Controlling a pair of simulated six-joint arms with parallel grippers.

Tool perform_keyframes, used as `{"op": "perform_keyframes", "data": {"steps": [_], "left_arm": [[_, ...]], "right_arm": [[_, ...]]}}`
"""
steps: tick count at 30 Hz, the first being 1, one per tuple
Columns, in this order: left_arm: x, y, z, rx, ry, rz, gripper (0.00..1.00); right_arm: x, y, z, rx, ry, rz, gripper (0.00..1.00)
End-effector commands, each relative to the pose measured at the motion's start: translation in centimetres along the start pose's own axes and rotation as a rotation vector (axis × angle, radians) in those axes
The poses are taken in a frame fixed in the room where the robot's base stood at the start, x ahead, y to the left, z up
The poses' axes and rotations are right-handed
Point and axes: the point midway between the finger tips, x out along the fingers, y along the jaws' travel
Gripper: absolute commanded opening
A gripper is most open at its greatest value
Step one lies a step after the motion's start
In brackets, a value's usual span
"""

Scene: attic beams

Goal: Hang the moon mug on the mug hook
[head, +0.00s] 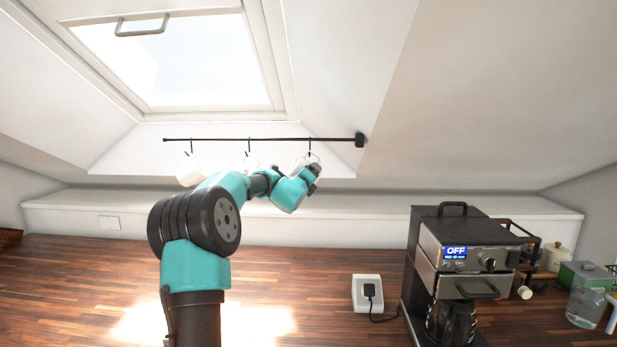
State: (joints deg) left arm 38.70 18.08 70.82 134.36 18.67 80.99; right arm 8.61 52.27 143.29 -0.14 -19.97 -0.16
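A black rail (260,139) with several small hooks runs below the skylight. A white mug (190,172) is at the left hook, and another pale mug (246,164) is at the middle hook, partly behind my arm. A third white mug (300,163) is at the right hook (310,146), its lower part hidden by my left gripper (314,174). Its handle appears close to the hook, but I cannot tell whether it is around it. No moon marking can be made out. My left gripper's fingers are too small and turned away to read. My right gripper is out of view.
A coffee machine (468,233) with a glass pot stands at the right of the wooden counter (330,330). A white socket box (367,293) with a plug is left of it. Jars (585,305) stand at the far right. The front left counter is clear.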

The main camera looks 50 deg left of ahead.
Motion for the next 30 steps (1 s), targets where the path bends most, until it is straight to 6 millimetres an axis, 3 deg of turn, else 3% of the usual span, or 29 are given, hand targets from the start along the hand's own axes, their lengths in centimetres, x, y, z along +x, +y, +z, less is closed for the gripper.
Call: {"op": "perform_keyframes", "data": {"steps": [20, 21, 28, 30], "left_arm": [[0.38, 0.37, -0.29, 0.0, -0.001, -0.001, 0.43], [0.38, 0.37, -0.29, 0.0, -0.001, -0.001, 0.78], [0.38, 0.39, -0.32, 0.0, -0.001, -0.001, 1.0], [0.38, 0.4, -0.33, 0.0, -0.001, -0.001, 1.0]], "right_arm": [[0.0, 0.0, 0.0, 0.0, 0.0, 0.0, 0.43], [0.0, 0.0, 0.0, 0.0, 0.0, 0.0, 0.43], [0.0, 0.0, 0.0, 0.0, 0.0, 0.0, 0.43], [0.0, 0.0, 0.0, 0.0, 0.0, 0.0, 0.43]]}}
